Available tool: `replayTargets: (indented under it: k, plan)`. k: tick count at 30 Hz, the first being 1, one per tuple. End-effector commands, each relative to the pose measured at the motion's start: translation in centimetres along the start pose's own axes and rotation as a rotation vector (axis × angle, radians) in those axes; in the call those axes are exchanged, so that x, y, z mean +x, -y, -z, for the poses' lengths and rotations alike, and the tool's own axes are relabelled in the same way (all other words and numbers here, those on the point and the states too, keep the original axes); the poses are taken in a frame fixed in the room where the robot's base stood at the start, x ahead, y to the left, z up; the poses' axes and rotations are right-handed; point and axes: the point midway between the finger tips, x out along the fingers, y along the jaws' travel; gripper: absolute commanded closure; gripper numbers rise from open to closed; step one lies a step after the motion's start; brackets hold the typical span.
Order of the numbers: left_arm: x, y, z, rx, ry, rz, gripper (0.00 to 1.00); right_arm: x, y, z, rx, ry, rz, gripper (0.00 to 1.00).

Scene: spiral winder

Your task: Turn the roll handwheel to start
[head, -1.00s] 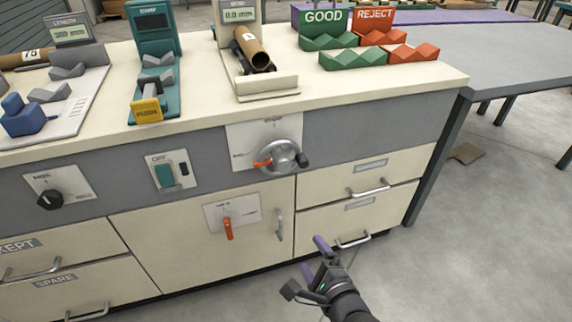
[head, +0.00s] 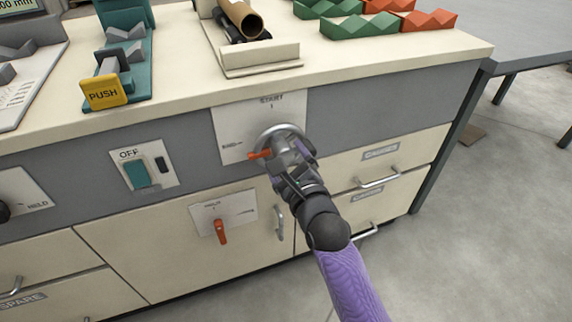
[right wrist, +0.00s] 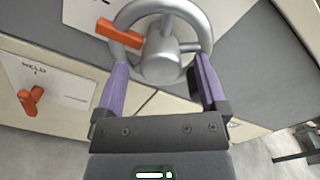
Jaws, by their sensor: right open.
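The silver roll handwheel (head: 268,132) is on a white plate on the bench's grey front panel. Its orange pointer (head: 260,154) points left, away from the START mark at the plate's top. In the right wrist view the handwheel (right wrist: 160,70) shows its hub and rim close ahead, with the orange pointer (right wrist: 119,33) at upper left. My right gripper (head: 296,158) is at the wheel and covers its lower right part. In the right wrist view my right gripper (right wrist: 161,62) is open, its purple fingers either side of the hub. Contact is unclear. My left gripper is out of view.
Left of the wheel is an OFF switch (head: 140,174). Below is an orange HOLD lever (head: 221,231) beside a cupboard handle (head: 279,222). Drawer handles (head: 378,182) are to the right. A brown tube (head: 240,18) rests on the bench top above.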

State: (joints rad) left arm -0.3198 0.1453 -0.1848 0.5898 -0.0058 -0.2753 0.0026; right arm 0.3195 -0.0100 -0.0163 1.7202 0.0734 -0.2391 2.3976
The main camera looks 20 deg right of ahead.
Motion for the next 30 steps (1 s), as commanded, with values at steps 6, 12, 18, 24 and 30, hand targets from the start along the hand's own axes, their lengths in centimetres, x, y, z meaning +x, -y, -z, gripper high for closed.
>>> replayTargets:
  k: [6, 12, 18, 24, 30]
  plan:
    - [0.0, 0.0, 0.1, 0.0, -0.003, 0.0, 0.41, 0.1, 0.1, -0.1, -0.001, 0.0, 0.0, 0.09]
    - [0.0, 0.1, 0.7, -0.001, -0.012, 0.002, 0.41, 0.1, 0.1, -0.1, -0.002, 0.0, 0.0, 0.47]
    - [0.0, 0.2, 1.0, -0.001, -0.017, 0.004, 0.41, 0.1, 0.0, 0.0, -0.002, -0.001, -0.001, 0.89]
    - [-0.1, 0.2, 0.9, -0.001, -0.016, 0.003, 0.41, 0.1, 0.0, 0.0, -0.006, -0.001, -0.001, 1.0]
    - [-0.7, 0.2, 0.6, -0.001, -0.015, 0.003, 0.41, 0.1, 0.1, -0.2, -0.06, -0.002, -0.001, 1.0]
